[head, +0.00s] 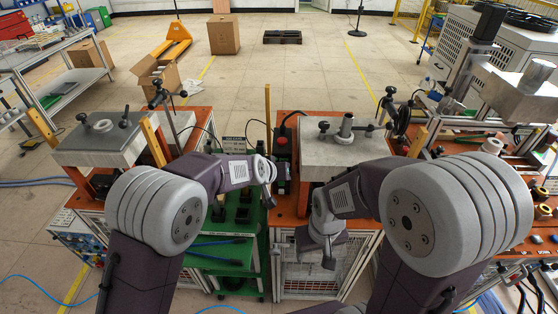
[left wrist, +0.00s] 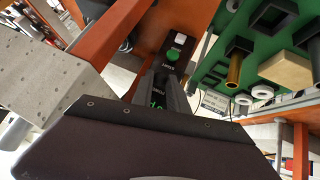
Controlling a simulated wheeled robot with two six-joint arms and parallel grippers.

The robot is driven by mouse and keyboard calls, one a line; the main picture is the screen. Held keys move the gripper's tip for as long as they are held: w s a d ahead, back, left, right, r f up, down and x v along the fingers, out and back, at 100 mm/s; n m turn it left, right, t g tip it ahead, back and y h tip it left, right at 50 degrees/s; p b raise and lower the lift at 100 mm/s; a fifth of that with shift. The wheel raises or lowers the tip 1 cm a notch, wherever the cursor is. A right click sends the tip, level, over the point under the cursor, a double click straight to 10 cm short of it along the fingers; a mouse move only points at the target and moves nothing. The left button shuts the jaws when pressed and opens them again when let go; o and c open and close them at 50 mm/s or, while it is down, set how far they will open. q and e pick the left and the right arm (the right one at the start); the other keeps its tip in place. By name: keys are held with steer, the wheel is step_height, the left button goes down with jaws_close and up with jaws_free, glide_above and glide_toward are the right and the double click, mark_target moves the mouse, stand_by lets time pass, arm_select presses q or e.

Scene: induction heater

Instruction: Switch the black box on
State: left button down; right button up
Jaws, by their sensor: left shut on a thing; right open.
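The black box (left wrist: 168,62) shows in the left wrist view, mounted beside an orange frame. Its face carries a white button (left wrist: 180,38), a green button (left wrist: 173,56) and small lettering. My left gripper (left wrist: 166,82) is at the box, its dark fingers closed together over its lower face. What lies between the fingertips is mostly hidden; a green patch shows just behind them. In the head view my left gripper (head: 284,178) is by the orange bench, below a red button (head: 282,141). My right gripper (head: 328,258) is open and empty, pointing down in front of the right bench.
A grey block (head: 350,155) sits on the right orange bench, and another grey block (head: 98,140) on the left one. A green cart (head: 213,262) stands between the benches. A wooden post (head: 268,115) rises beside the left gripper. Machinery crowds the right side.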

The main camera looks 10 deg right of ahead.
arm_select(q)
steer(key=shift+w+r+g+p, duration=0.1)
steer(key=shift+g+p, duration=0.2)
steer(key=shift+p, duration=0.4)
steer(key=c, duration=1.3)
jaws_free()
steer(key=v, duration=0.9)
